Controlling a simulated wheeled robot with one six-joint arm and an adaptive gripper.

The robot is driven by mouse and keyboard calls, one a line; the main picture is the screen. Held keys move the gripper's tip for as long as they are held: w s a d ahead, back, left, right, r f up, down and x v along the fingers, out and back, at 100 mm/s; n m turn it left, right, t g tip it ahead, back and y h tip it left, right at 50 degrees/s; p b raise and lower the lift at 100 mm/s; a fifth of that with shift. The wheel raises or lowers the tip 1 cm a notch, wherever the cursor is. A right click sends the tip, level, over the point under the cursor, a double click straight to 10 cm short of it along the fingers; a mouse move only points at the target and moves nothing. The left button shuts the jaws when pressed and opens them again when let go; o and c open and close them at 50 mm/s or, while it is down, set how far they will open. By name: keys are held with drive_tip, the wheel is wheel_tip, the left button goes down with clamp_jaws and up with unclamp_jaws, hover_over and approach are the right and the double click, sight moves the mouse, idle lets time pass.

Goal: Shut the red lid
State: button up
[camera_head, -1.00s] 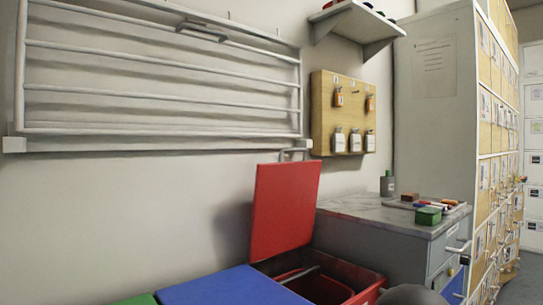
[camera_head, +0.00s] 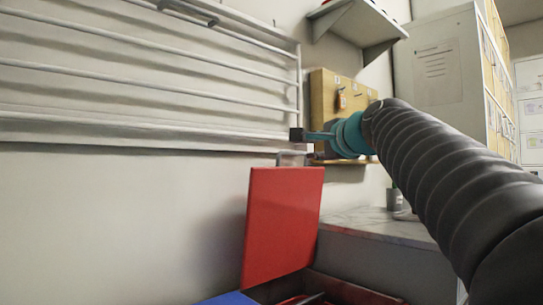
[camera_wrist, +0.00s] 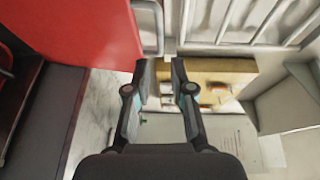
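The red lid (camera_head: 284,225) stands open and nearly upright against the wall in the head view, above the red bin (camera_head: 345,291), whose rim shows at the bottom edge. The lid also fills the upper left of the wrist view (camera_wrist: 80,30). My gripper (camera_head: 300,135) is raised just above the lid's top edge, in front of the wall. In the wrist view my gripper (camera_wrist: 162,82) has its two fingers apart with nothing held between them. The gripper does not visibly touch the lid. Most of the bin's inside is out of frame.
A wall-mounted rail rack (camera_head: 150,93) is close behind and left of my gripper. A wooden tag board (camera_head: 325,88) and a shelf (camera_head: 355,22) are on the wall. A marble-topped counter (camera_head: 370,222) stands right of the lid. A blue lid (camera_head: 228,299) lies at left.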

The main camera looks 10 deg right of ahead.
sight(294, 153)
drive_tip(key=p+x, duration=0.1)
drive_tip(key=x, duration=1.1)
drive_tip(key=shift+a+f+p, duration=0.1)
drive_tip(key=shift+a+p, duration=0.1)
drive_tip(key=shift+p, duration=0.15)
clamp_jaws()
